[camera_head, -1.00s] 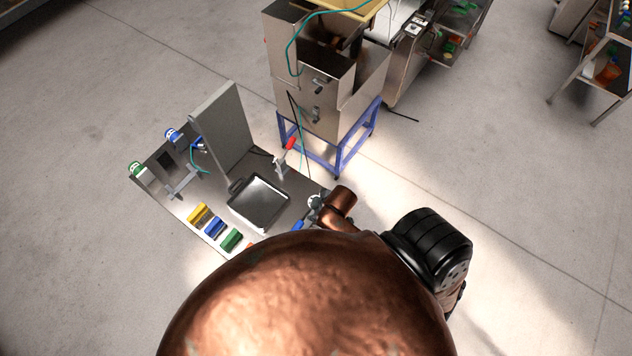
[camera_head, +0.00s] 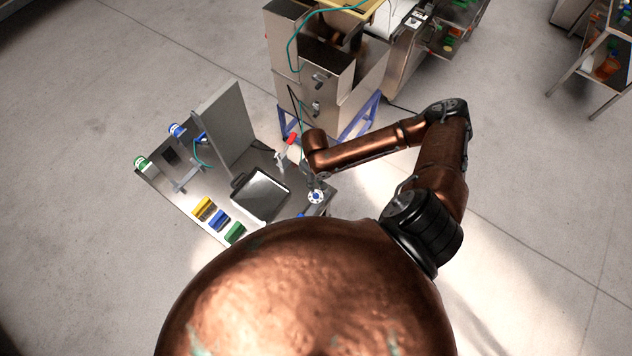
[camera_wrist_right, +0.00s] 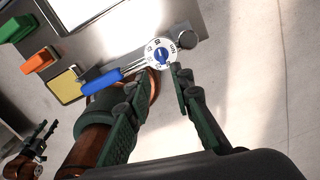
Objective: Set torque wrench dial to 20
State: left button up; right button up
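The torque wrench has a round white dial (camera_head: 316,196) with a blue centre, near the right end of the low metal table. In the right wrist view the dial (camera_wrist_right: 160,53) shows dark marks around its rim, too small to read surely, and a blue handle (camera_wrist_right: 98,79) points lower left. My right gripper (camera_wrist_right: 160,82) is open and empty, its green fingers on either side just below the dial in the picture. I cannot tell whether they touch it. In the head view this gripper is small, above the dial. My left gripper (camera_wrist_right: 42,134) shows small at lower left, fingers apart.
A grey upright panel (camera_head: 224,125) stands behind. A steel machine (camera_head: 318,85) on a blue frame stands beyond.

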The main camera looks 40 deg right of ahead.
aim_at(316, 194)
jog(key=shift+d+f, duration=0.1)
jog(key=shift+f, duration=1.15)
notch_tip(316, 194, down, 6)
jog(key=b, duration=0.7)
jog(key=shift+f+p, duration=0.1)
jog(key=shift+p, duration=0.2)
jog(key=shift+c, duration=0.7)
grip_shut()
